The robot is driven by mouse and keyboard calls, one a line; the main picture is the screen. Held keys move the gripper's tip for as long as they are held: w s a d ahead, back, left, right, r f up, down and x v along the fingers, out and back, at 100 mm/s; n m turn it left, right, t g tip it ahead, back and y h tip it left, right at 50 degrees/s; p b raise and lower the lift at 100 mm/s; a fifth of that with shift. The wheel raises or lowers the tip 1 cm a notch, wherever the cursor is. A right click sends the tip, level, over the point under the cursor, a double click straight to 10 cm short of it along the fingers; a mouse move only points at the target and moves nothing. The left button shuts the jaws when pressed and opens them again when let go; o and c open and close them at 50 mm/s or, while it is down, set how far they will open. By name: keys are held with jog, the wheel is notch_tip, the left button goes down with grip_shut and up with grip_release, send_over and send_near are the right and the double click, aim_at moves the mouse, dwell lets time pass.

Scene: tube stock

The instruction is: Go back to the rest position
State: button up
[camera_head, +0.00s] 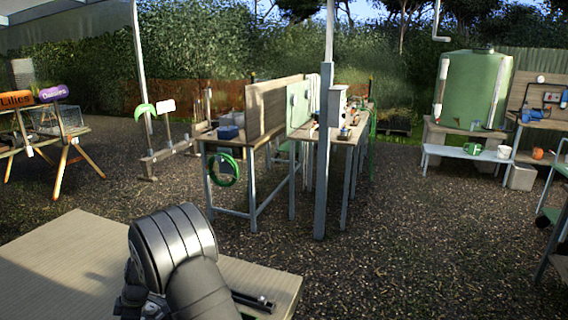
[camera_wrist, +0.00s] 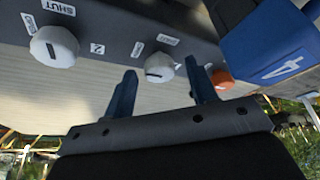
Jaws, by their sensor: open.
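In the wrist view my gripper (camera_wrist: 160,68) shows two dark blue fingers spread apart, with nothing held between them. Beyond the gap is a white round knob (camera_wrist: 159,70) on a grey panel (camera_wrist: 105,32); I cannot tell whether the fingers touch it. In the head view my dark arm stands at the bottom, in front of a pale wooden bench (camera_head: 60,262).
The panel also carries another white knob (camera_wrist: 54,46) near a SHUT label and an orange knob (camera_wrist: 222,78). A blue block marked 4 (camera_wrist: 270,40) is close at the right. Gravel (camera_head: 370,250) lies open beyond the bench; a green tank (camera_head: 468,90) stands far right.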

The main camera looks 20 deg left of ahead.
jog(key=m, duration=0.2)
jog(key=m+t, duration=0.1)
jog(key=m, duration=0.1)
jog(key=m+t, duration=0.1)
jog(key=m, duration=0.1)
jog(key=shift+s+d+y, duration=0.15)
jog(key=shift+s+y, duration=0.1)
jog(key=shift+y, duration=0.15)
jog(key=shift+s+m+t, duration=0.15)
jog(key=shift+m+t, duration=0.75)
jog(key=shift+m, duration=1.1)
jog(key=shift+s+m+t, duration=0.1)
jog(key=shift+m+t, duration=0.4)
jog(key=shift+m, duration=0.7)
jog(key=shift+m, duration=0.5)
